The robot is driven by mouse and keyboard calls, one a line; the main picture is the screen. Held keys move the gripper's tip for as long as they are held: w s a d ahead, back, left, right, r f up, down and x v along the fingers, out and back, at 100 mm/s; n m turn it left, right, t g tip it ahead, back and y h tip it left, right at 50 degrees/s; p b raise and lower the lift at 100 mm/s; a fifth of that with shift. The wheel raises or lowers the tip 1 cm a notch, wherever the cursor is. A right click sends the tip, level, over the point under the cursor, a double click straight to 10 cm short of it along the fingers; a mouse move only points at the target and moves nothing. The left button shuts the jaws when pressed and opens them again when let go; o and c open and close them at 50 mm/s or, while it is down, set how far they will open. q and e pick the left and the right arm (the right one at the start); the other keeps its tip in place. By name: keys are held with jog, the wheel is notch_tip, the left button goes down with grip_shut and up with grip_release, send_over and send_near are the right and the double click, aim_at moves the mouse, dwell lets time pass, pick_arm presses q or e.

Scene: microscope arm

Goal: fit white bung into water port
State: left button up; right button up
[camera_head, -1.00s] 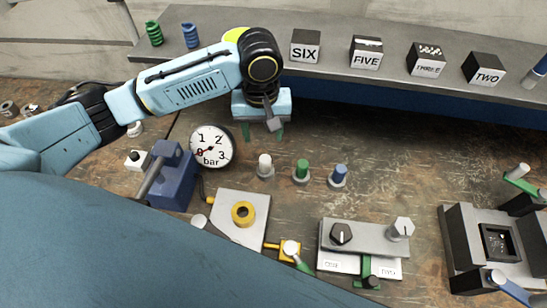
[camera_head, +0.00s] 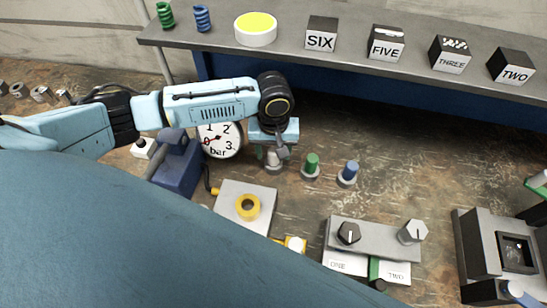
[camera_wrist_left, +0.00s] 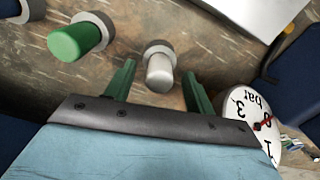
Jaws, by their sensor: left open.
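The white bung (camera_head: 273,157) stands upright in a grey collar on the bench, left of a green bung (camera_head: 312,161) and a blue bung (camera_head: 349,170). My left gripper (camera_head: 271,150) is right over the white bung and partly hides it. In the left wrist view, the white bung (camera_wrist_left: 159,70) shows between the two green fingers of my left gripper (camera_wrist_left: 159,69). They are open, with a gap on each side of it. I cannot tell which part is the water port. A grey plate with a yellow ring (camera_head: 241,207) lies nearer. My right gripper is not in view.
A pressure gauge (camera_head: 222,141) stands close left of the gripper, beside a blue block (camera_head: 180,170). A grey unit with two knobs (camera_head: 374,238) is at front right. A shelf with labelled cubes (camera_head: 320,35) runs behind. Bench right of the blue bung is clear.

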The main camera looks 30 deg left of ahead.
pick_arm(q)
notch_tip(320, 180, down, 2)
jog(key=shift+f, duration=0.2)
jog(key=c, duration=1.1)
jog(key=shift+c, duration=0.2)
jog(key=shift+r, duration=0.15)
